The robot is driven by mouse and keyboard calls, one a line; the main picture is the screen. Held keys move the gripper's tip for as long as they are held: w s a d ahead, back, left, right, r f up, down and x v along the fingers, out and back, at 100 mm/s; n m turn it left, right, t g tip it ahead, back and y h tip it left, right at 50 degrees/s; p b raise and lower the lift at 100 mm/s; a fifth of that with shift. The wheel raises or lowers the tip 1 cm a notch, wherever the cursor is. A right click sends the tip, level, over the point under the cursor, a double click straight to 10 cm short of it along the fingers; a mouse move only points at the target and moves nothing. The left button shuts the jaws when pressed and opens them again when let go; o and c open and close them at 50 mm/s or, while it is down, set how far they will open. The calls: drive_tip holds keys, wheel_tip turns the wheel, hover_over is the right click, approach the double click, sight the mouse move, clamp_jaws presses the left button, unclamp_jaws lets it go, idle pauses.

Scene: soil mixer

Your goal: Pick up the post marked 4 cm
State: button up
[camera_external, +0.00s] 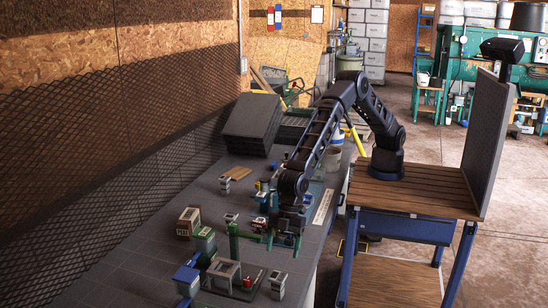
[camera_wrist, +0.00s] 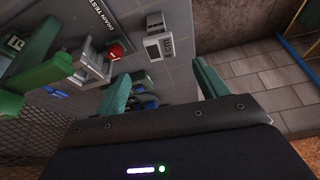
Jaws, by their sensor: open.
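A small light-grey post (camera_wrist: 157,46) with a dark marking on its face stands on the bench in the wrist view; I cannot read the marking. It lies just beyond and between my fingertips, apart from them. My gripper (camera_wrist: 162,70) is open and empty, with two green fingers. In the external view my gripper (camera_external: 284,242) hangs low over the bench. A similar small grey post (camera_external: 278,285) stands just nearer the camera than it. Other small grey blocks (camera_external: 230,218) stand farther back. No 4 cm mark is legible.
A red-topped part (camera_wrist: 116,51) on a grey fixture sits left of the post, by a green bar (camera_wrist: 40,72). A dark grey box (camera_external: 250,124) stands at the back. The bench (camera_external: 135,262) is bare at front left.

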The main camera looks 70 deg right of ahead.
sight(278, 276)
drive_tip(key=shift+x, duration=5.45)
drive_tip(key=shift+d, duration=0.15)
drive_tip(key=c, duration=1.1)
drive_tip(key=shift+r, duration=0.1)
